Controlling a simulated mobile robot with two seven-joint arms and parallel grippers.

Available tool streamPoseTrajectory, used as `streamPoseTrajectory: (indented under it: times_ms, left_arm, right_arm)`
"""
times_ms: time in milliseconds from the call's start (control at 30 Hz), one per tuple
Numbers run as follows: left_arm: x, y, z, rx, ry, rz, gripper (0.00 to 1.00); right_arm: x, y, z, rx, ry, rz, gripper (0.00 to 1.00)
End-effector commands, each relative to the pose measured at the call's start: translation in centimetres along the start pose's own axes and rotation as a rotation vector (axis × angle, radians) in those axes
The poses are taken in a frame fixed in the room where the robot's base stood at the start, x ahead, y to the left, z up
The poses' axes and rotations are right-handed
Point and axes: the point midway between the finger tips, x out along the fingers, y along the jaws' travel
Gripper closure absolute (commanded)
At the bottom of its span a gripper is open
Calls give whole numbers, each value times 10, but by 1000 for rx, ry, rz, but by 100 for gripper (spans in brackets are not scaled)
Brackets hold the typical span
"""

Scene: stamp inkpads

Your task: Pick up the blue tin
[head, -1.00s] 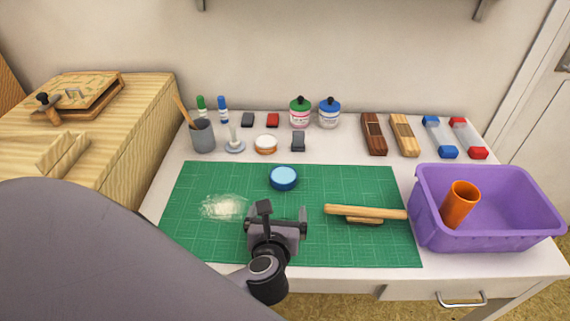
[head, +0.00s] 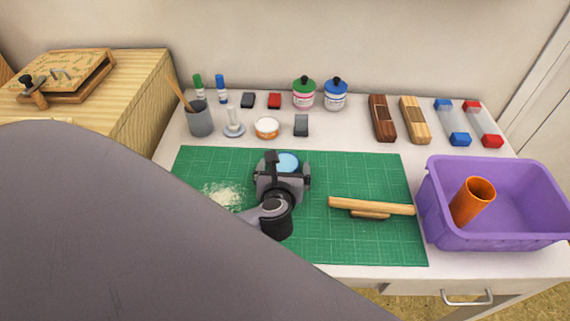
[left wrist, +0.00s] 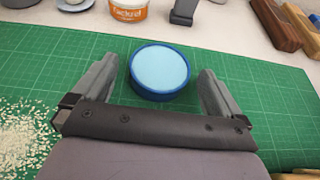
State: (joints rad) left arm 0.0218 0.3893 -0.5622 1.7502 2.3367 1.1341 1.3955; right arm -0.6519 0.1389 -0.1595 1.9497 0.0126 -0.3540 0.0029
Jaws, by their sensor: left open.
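The blue tin (head: 288,162) is a low round tin with a light blue top and a darker blue rim. It lies on the green cutting mat (head: 370,235), partly hidden behind my left gripper in the head view. In the left wrist view the tin (left wrist: 160,71) sits just ahead, between the lines of the two fingers. My left gripper (head: 281,168) is open and empty; its fingers also show in the left wrist view (left wrist: 154,85), one on each side of the tin's near part. My right gripper is not in view.
A pale pile of shavings (head: 222,195) lies left of the gripper. A wooden rolling-pin-like tool (head: 372,206) lies to the right. A purple bin (head: 445,233) with an orange cylinder (head: 473,200) stands further right. Jars, pads and a white-and-orange tub (head: 267,128) line the back.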

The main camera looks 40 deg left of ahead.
Motion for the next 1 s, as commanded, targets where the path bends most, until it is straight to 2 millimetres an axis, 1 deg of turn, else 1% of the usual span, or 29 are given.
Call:
streamPoseTrajectory:
  times_ms: [33,133,400,467,500,567,600,867,1000]
  left_arm:
    - [6,0,0,2,0,0,0]
    - [13,0,-1,1,1,0,0]
    - [15,0,-1,0,2,-1,0]
    - [15,0,-1,0,2,-1,20]
    - [15,0,-1,0,2,-1,33]
    - [15,0,-1,0,2,-1,52]
    - [15,0,-1,0,2,-1,64]
    - [14,0,1,-1,-1,-1,65]
    - [12,-1,7,-2,-1,-1,65]
  right_arm:
    - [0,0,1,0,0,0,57]
    - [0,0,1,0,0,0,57]
    - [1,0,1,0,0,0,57]
    - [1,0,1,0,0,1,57]
    - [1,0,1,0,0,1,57]
    - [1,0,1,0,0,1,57]
    - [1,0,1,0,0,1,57]
    - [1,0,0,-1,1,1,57]
    - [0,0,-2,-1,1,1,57]
